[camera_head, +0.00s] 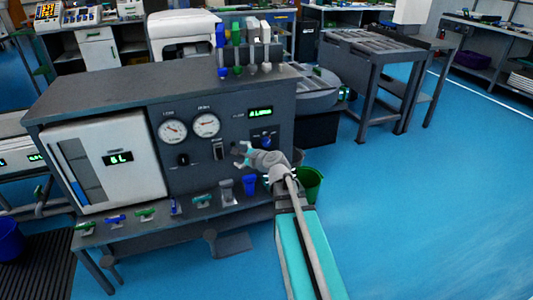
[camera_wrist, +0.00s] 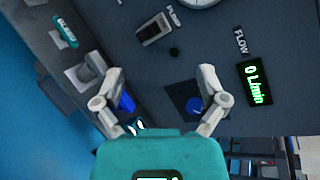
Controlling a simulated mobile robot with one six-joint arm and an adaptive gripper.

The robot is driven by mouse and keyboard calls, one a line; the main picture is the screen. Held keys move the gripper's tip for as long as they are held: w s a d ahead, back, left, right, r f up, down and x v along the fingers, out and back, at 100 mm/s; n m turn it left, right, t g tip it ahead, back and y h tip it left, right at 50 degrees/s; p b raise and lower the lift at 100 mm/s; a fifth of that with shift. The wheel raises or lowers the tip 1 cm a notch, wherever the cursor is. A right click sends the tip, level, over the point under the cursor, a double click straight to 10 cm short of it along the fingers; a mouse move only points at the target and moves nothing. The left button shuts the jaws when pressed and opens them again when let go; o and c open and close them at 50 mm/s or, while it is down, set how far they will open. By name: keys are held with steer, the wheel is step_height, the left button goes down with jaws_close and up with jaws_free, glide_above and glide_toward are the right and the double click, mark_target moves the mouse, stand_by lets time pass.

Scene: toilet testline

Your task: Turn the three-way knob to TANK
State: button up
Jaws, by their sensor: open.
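A blue knob (camera_head: 267,139) sits on a dark square plate below the flow display on the grey panel. In the wrist view the blue knob (camera_wrist: 193,105) is close to the right finger, partly beside it. I cannot read any TANK label or the knob's setting. A black knob (camera_head: 183,159) is further left on the panel, below the gauges. My gripper (camera_head: 241,155) is in front of the panel, right of the pump switch and lower left of the blue knob. In the wrist view my gripper (camera_wrist: 160,75) has its fingers spread, with nothing held between them.
The pump switch (camera_wrist: 155,30) and the flow display (camera_wrist: 255,83) reading 0 L/min are near the gripper. Two round gauges (camera_head: 205,125) are above. A ledge with several small valves (camera_head: 145,214) runs below the panel. A green bin (camera_head: 311,184) stands to the right; floor there is clear.

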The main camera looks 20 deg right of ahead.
mark_target(267, 143)
steer(key=w+d+f+m+t+h+b, duration=0.1)
steer(key=d+f+m+t+h+b, duration=0.1)
steer(key=d+m+b, duration=0.4)
steer(key=d+f+m+t+h+b, duration=0.2)
steer(key=d+f+m+h+b, duration=0.3)
steer(key=d+f+m+b, duration=0.2)
steer(key=shift+w+d+f+m, duration=0.3)
steer(key=shift+w+d+m, duration=0.1)
steer(key=shift+d+m, duration=0.75)
steer(key=shift+d+n, duration=0.1)
steer(key=shift+n, duration=0.15)
steer(key=w, duration=0.4)
steer(key=w+d, duration=0.1)
steer(key=w, duration=0.8)
steer(key=shift+w+d, duration=0.35)
steer(key=c, duration=1.2)
